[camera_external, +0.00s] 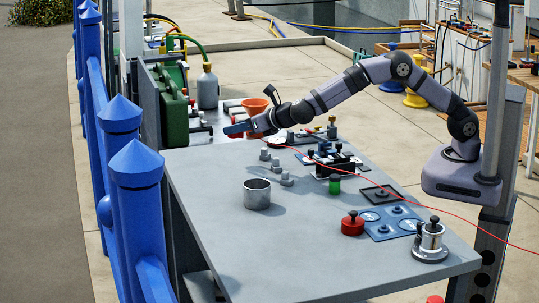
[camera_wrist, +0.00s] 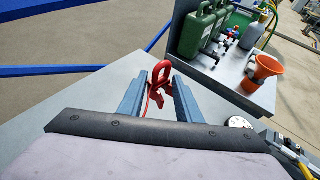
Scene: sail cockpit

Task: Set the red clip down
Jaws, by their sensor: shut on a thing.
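The red clip (camera_wrist: 160,77) is between the two blue-grey fingers of my gripper (camera_wrist: 160,100) in the wrist view, with its rounded loop pointing away past the fingertips. A thin red line runs back from it. My gripper also shows in the external view (camera_external: 237,129), stretched out over the far left part of the grey table (camera_external: 205,185).
A metal cup (camera_external: 257,194), a red round container (camera_external: 352,224) and a blue panel (camera_external: 392,223) stand on the table. Green cans (camera_wrist: 205,30) and an orange funnel (camera_wrist: 262,72) are beyond the gripper. The red line crosses the table. The table's front left is clear.

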